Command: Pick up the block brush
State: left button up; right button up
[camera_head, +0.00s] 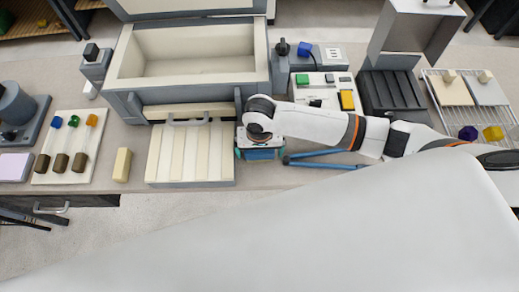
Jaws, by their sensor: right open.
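A cream block (122,165) stands on the bench left of the slatted panel; it may be the block brush, but no bristles show and I cannot tell for sure. My right gripper (260,154) points down over the bench just right of the slatted panel, well to the right of the cream block. The right wrist, seen from above, hides most of its fingers and whatever lies under them. It is open. My left gripper is not in view.
A furnace-like box (190,92) stands behind the slatted panel (191,172). Blue rods (325,159) lie right of my right gripper. A button panel (320,93) and a dark ribbed block (393,92) stand behind my right arm. A white board (87,137) holds colored-tipped pieces at left.

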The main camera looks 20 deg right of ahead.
jog(key=shift+w+f, duration=0.1)
jog(key=shift+f, duration=0.2)
jog(key=c, duration=1)
notch_tip(320, 180, up, 10)
jog(key=shift+r+b, duration=0.1)
jog(key=shift+b, duration=0.5)
jog(key=shift+c, duration=0.2)
